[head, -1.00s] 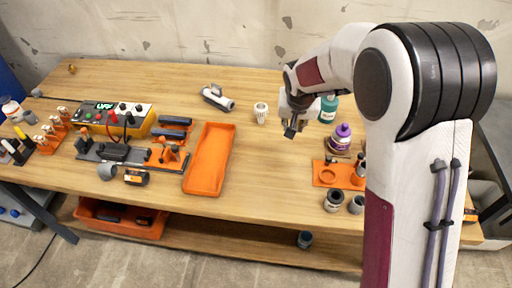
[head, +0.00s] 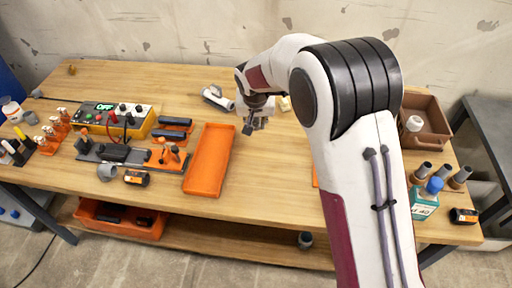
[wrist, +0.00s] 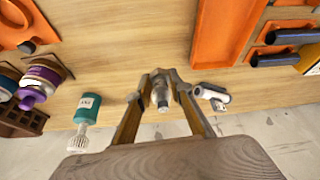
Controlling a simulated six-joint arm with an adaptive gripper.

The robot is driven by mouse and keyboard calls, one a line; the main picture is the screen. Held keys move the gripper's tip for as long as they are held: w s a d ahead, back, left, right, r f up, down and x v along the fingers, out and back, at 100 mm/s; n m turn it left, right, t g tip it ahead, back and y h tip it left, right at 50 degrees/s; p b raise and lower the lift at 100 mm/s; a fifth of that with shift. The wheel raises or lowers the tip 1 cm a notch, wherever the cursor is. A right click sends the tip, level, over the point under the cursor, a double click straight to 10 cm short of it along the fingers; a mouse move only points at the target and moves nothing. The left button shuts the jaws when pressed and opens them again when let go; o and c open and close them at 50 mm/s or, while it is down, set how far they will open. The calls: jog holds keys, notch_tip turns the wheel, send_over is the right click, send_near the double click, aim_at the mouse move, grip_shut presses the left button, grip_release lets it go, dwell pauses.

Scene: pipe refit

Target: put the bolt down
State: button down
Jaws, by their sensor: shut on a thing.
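The bolt (wrist: 161,97) is a small grey metal piece between my fingertips in the wrist view. My gripper (wrist: 162,88) is shut on it. In the head view my gripper (head: 251,124) is above the table, right of the long orange tray (head: 208,160), with a dark tip pointing down. The bolt is too small there to make out clearly. The orange tray also shows at the top of the wrist view (wrist: 227,32), and it looks empty.
A brown crate (head: 435,108) stands at the right. The wrist view shows a teal bottle (wrist: 87,107). Bare wood lies right of the tray.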

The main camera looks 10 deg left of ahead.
send_over(256, 148)
jog(key=s, duration=0.1)
jog(key=shift+s+f, duration=0.1)
jog(key=shift+f, duration=3)
jog(key=shift+f, duration=0.1)
jog(key=shift+f, duration=1.8)
jog(key=shift+f, duration=0.15)
jog(key=c, duration=1.8)
grip_release()
jog(key=shift+v, duration=6.15)
